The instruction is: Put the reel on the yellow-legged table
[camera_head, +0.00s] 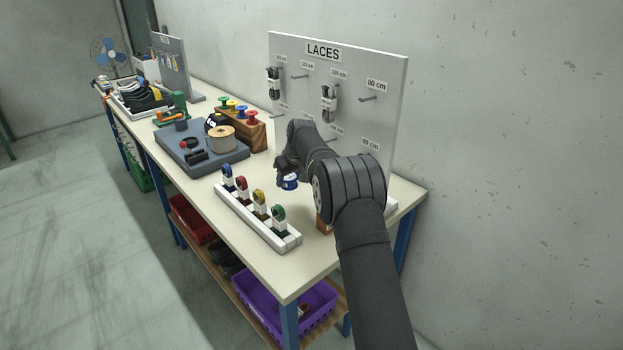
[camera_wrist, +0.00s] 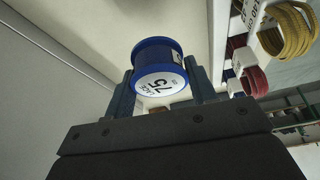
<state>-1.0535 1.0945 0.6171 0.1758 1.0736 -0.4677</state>
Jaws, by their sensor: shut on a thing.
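The reel (camera_head: 290,183) is blue with a white label, and it shows large in the wrist view (camera_wrist: 158,85), where the label reads 75. My gripper (camera_head: 284,172) is shut on it, with one finger on each side in the wrist view. The reel is over the light top of a blue-legged workbench (camera_head: 262,262); I cannot tell whether it touches the top. My arm hides part of the bench behind it. No yellow-legged table is in view.
A white rack (camera_head: 262,222) with coloured lace loops stands in front of the reel. The grey LACES pegboard (camera_head: 385,72) stands behind. A grey platform (camera_head: 178,146) with a tan spool (camera_head: 222,139) is at left. A purple crate (camera_head: 262,308) sits on the lower shelf.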

